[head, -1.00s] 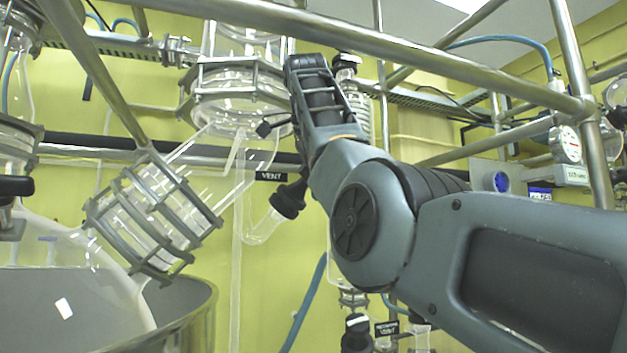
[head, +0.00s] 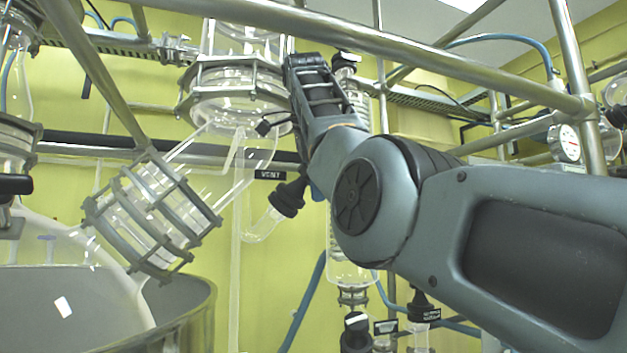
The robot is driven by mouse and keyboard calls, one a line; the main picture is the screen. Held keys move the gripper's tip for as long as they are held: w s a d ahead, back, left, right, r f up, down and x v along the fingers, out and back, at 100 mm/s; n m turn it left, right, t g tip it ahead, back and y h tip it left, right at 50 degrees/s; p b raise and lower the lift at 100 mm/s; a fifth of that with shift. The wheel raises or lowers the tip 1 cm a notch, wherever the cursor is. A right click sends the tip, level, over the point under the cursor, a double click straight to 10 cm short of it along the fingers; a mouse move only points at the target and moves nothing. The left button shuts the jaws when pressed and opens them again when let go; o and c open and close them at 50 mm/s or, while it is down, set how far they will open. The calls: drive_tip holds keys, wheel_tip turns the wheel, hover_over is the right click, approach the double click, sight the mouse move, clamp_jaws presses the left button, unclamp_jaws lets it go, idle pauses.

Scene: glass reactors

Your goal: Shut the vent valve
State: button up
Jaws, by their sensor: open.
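The vent valve has a black knob (head: 287,198) on a short, tilted clear glass side arm, left of my arm. The knob has a ribbed cap and sits at the upper right end of the side arm. A small black label (head: 270,175) hangs just above it.
A steel rail (head: 400,52) crosses above my arm. A clamped glass flange (head: 235,85) stands left of my gripper, and a caged glass joint (head: 150,215) lower left. Another black-capped valve (head: 422,308) sits below my arm. The yellow wall behind the vent valve is clear.

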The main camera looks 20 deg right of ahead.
drive_tip(key=shift+n+t, duration=0.3)
